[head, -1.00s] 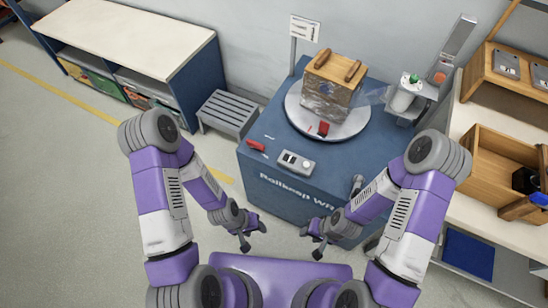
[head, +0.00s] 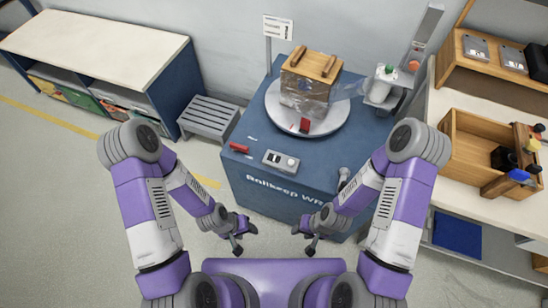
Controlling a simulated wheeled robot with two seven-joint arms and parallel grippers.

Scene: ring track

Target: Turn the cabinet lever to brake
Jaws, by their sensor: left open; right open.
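The blue cabinet (head: 285,187) stands in front of me, with white lettering on its front edge. A grey lever-like part (head: 343,177) shows at its right front corner, partly beside my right arm; its setting cannot be read. A red handle (head: 239,148) lies at the left of the cabinet top. My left gripper (head: 240,238) is open and empty, low in front of the cabinet's left part. My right gripper (head: 304,240) is open and empty, in front of the cabinet's right part and below the grey part. Neither gripper appears to touch the cabinet.
A turntable (head: 272,112) on the cabinet carries a wrapped wooden crate (head: 309,78). A control box (head: 281,160) sits at the front of the top. A grey step (head: 208,117) stands left, a bench (head: 440,130) right. Floor at left is clear.

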